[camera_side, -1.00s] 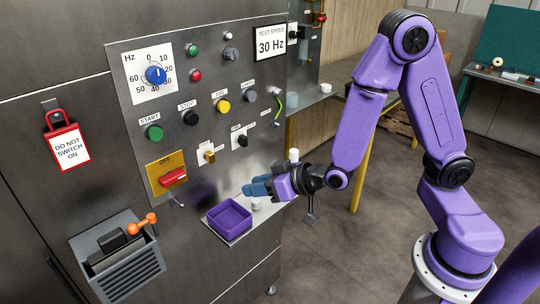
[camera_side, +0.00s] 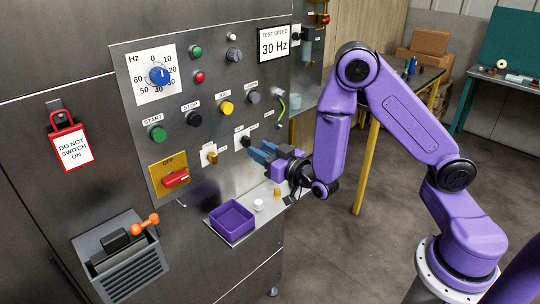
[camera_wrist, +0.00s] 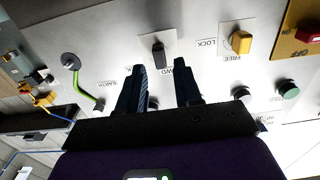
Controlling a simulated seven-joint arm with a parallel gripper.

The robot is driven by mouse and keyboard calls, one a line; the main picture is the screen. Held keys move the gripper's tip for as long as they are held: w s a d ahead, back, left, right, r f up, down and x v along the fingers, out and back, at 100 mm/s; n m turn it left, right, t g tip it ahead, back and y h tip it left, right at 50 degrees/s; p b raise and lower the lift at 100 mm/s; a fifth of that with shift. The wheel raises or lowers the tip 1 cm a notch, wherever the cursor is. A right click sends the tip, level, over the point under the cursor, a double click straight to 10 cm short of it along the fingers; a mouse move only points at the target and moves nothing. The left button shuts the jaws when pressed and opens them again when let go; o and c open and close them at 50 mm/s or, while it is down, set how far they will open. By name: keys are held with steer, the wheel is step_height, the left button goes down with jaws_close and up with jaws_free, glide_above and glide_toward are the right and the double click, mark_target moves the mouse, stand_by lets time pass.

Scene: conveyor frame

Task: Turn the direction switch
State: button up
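The direction switch (camera_side: 246,141) is a small black knob on a white plate, low on the right side of the panel. In the wrist view the black knob (camera_wrist: 158,51) stands on its white plate, with part of a "FWD" label beside it. My gripper (camera_side: 260,151) is right in front of the panel beside this switch. In the wrist view the two dark fingers of my gripper (camera_wrist: 160,66) are apart. The knob shows in the gap just beyond their tips, with nothing held. Whether a finger touches the knob cannot be told.
A yellow lock knob (camera_side: 210,154) sits left of the switch, and a red OFF switch (camera_side: 175,179) further left. A yellow button (camera_side: 226,109) is above. A green-yellow wire (camera_wrist: 86,90) loops close by. A shelf (camera_side: 247,229) with a purple tray (camera_side: 231,217) juts out below.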

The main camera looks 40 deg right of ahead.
mark_target(249, 143)
steer(key=shift+w, duration=2.05)
jaws_close()
steer(key=m, duration=1.1)
steer(key=shift+c, duration=0.7)
jaws_free()
steer(key=shift+m, duration=0.4)
steer(key=o, duration=0.4)
steer(key=shift+s, duration=0.15)
